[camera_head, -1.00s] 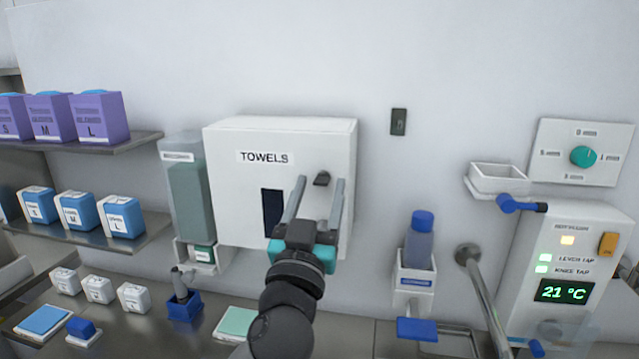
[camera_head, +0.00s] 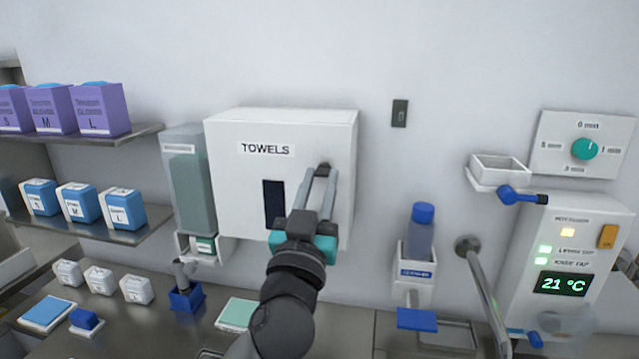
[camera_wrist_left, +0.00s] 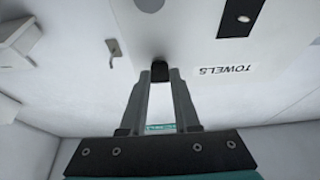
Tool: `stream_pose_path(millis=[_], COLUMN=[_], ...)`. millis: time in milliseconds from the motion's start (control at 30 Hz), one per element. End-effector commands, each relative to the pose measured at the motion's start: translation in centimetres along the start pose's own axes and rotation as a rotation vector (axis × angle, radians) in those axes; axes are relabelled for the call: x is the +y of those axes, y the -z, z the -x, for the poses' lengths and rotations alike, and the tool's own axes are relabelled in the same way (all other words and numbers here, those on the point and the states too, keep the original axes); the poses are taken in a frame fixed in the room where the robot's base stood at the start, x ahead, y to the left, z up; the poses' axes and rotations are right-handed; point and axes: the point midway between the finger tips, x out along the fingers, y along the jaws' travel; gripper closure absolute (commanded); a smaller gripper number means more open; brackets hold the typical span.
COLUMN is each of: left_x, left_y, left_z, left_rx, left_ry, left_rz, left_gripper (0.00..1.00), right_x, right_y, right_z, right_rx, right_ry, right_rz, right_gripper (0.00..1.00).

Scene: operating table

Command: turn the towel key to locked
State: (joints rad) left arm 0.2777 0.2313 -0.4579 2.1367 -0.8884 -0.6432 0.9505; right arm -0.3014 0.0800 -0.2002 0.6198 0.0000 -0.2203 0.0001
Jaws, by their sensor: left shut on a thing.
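The white towel dispenser (camera_head: 230,190) marked TOWELS hangs on the wall; it also shows upside down in the left wrist view (camera_wrist_left: 195,50). Its small dark key (camera_head: 323,168) sits on the front face, right of the label. My left gripper (camera_head: 320,172) reaches up to it, and its fingers are closed in on the key. In the left wrist view the dark key (camera_wrist_left: 160,70) is between the two grey fingertips (camera_wrist_left: 160,78). The fingers partly cover the key, and I see no lock marking. My right gripper is not in view.
A soap dispenser (camera_head: 188,190) hangs close left of the towel box. A blue-capped bottle (camera_head: 420,235) in a wall holder and a metal tap pipe (camera_head: 480,285) are to the right. A control panel (camera_head: 565,260) stands farther right. The wall above is clear.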

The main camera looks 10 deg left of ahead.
Motion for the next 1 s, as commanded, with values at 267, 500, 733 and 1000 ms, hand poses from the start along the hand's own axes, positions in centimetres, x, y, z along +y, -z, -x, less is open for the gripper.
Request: stream_pose_path(millis=[267, 500, 733, 1000], left_x=[-0.1, -0.2, -0.4, -0.6], left_y=[0.1, 0.3, 0.5, 0.8], left_z=[-0.1, -0.1, -0.2, -0.3], left_rx=[0.001, 0.002, 0.002, 0.003], left_ry=[-0.011, -0.061, -0.140, -0.238], left_rz=[-0.031, -0.152, -0.341, -0.578], left_gripper=[1.00, 1.00, 1.00, 1.00], right_x=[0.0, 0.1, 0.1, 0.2], right_y=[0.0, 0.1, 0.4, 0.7], right_z=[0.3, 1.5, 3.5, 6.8], right_rx=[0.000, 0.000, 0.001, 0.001], right_ry=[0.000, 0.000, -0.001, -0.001], right_rz=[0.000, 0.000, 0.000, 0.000], right_gripper=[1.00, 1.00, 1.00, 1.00])
